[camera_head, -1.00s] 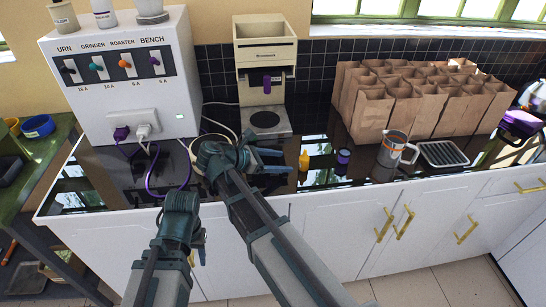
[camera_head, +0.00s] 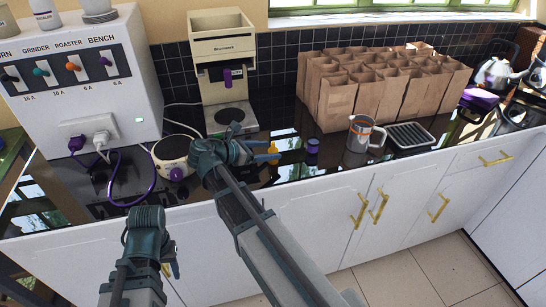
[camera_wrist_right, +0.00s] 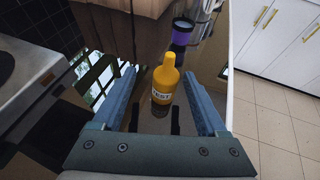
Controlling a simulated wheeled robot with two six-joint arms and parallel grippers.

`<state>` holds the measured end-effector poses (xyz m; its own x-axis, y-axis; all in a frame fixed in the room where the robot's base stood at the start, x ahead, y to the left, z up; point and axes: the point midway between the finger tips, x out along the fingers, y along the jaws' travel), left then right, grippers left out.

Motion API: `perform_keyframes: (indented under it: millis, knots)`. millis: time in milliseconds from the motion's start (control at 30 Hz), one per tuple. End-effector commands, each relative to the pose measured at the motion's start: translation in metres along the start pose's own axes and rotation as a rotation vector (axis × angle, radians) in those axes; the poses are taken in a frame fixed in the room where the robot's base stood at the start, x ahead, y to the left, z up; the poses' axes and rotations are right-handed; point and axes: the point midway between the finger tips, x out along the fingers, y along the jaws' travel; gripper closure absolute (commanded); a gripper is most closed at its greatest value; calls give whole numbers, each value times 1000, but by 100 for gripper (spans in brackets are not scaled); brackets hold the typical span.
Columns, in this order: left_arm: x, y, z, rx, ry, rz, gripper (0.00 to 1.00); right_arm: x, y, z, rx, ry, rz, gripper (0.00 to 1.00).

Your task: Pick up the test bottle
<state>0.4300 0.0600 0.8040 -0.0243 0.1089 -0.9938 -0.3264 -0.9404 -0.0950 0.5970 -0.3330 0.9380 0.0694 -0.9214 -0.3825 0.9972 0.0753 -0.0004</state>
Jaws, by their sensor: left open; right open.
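The test bottle is a small yellow bottle (camera_head: 272,151) with a pointed cap on the dark counter. In the right wrist view the bottle (camera_wrist_right: 164,82) stands upright with a white TEST label facing me. My right gripper (camera_head: 266,153) is open, and its fingers lie on either side of the bottle. In the wrist view the blue fingers of this gripper (camera_wrist_right: 160,76) show a gap on each side of the bottle. My left gripper (camera_head: 175,261) is low in front of the cabinets, away from the bottle and mostly hidden behind its own wrist.
A purple-topped jar (camera_head: 312,146) and a steel jug (camera_head: 361,137) stand right of the bottle. Paper bags (camera_head: 340,102) fill the counter behind. A grinder (camera_head: 229,62) stands behind, and a round cream device (camera_head: 172,153) sits left of my right wrist.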

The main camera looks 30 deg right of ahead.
Motion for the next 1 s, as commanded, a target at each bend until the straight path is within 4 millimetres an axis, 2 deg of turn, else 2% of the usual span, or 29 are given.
perform_keyframes:
  millis: [167,500,767,1000]
  knots:
    - [3,0,0,0,0,0,52,5,-2,-1,0,0,-1,24]
    - [22,2,-1,0,0,0,52,49,-8,-4,2,0,-2,24]
    - [21,2,-1,0,0,0,52,52,-8,-2,0,0,0,24]
    - [21,2,-1,0,0,0,52,52,-8,-2,0,0,0,68]
